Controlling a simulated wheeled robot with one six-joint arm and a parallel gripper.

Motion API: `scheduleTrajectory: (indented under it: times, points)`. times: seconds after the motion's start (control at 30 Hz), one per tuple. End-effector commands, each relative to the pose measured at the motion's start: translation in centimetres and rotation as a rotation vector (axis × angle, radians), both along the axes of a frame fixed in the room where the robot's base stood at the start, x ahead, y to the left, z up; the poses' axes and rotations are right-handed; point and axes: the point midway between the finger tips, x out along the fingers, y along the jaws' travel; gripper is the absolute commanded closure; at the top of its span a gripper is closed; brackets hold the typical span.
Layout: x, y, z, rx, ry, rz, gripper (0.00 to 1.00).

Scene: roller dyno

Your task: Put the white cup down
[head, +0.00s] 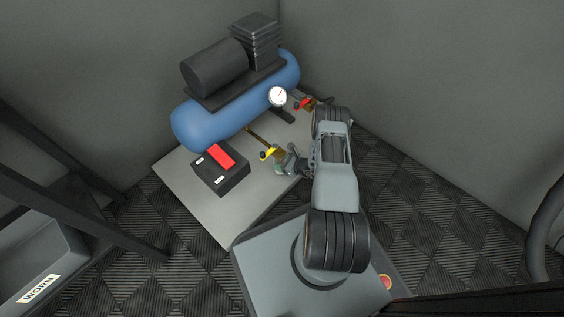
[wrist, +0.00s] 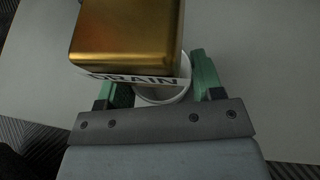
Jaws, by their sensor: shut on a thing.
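The white cup (wrist: 163,94) sits between the green fingers of my gripper (wrist: 160,88) in the wrist view. My gripper is shut on it, with one finger on each side. A brass block (wrist: 128,38) with a white label reading "DRAIN" covers much of the cup from the camera. In the head view my gripper (head: 284,164) is low over the right part of the grey plate (head: 232,213), beside a yellow-handled brass fitting (head: 267,153). I cannot make out the cup there, nor tell whether it touches the plate.
A blue tank (head: 205,121) with a black motor stands at the back of the plate. A black box with a red switch (head: 221,156) sits on the plate left of my gripper. A gauge (head: 278,96) and red handle (head: 303,104) are behind. The plate's front is bare.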

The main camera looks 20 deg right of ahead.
Motion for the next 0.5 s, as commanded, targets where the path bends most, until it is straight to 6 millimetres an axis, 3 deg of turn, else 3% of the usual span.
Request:
scheduleTrajectory:
  times: [0.17,0.2,0.43,0.5]
  points:
    - [-0.03,-0.06,-0.28,0.000,0.000,-0.001,0.66]
    - [-0.03,-0.08,-0.31,0.000,0.000,-0.001,0.37]
    - [-0.05,-0.19,-0.28,0.000,0.000,-0.004,0.15]
    - [-0.05,-0.20,-0.28,0.000,0.000,-0.004,0.14]
